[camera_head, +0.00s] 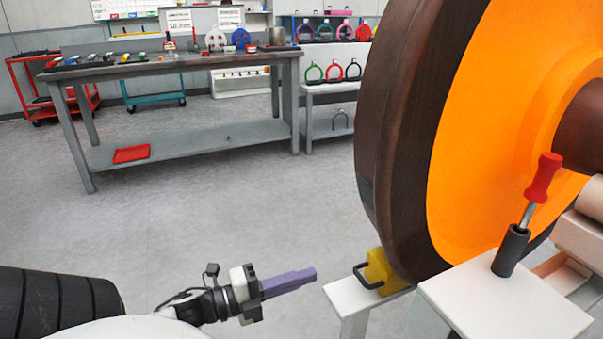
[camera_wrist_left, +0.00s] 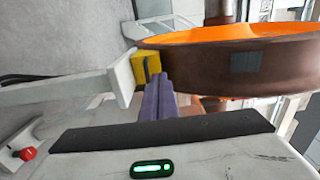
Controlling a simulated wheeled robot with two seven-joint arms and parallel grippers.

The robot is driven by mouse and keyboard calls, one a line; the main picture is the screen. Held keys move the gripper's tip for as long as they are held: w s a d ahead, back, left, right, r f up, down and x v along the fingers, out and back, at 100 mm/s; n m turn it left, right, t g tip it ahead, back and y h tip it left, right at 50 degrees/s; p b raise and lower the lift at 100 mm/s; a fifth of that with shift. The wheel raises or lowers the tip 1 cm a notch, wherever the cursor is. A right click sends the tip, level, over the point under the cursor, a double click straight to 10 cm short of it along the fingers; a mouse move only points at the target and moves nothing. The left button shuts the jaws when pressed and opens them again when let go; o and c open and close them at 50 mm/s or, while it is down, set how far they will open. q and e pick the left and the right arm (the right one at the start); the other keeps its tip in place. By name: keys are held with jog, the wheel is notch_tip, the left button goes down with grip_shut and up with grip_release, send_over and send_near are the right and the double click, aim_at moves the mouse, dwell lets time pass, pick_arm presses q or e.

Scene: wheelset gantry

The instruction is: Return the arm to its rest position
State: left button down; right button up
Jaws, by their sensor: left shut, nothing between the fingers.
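My left gripper (camera_head: 314,273) is in the lower middle of the head view. Its purple fingers are shut together with nothing between them. They point right, toward a yellow block (camera_head: 381,270) with a dark handle, and stay apart from it in the head view. The left wrist view shows the purple fingers (camera_wrist_left: 160,85) in front of the yellow block (camera_wrist_left: 146,68). The block sits at the foot of a large orange and brown wheel (camera_head: 500,140), which also shows in the wrist view (camera_wrist_left: 210,60). My right gripper is not in view.
A white stand (camera_head: 510,305) carries a dark holder with a red-handled tool (camera_head: 542,178) at the right. A grey workbench (camera_head: 190,140) with small items stands at the back left. Open grey floor (camera_head: 220,200) lies between the bench and my left gripper.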

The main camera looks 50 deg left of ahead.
pick_arm(q)
jog(key=shift+f, duration=0.1)
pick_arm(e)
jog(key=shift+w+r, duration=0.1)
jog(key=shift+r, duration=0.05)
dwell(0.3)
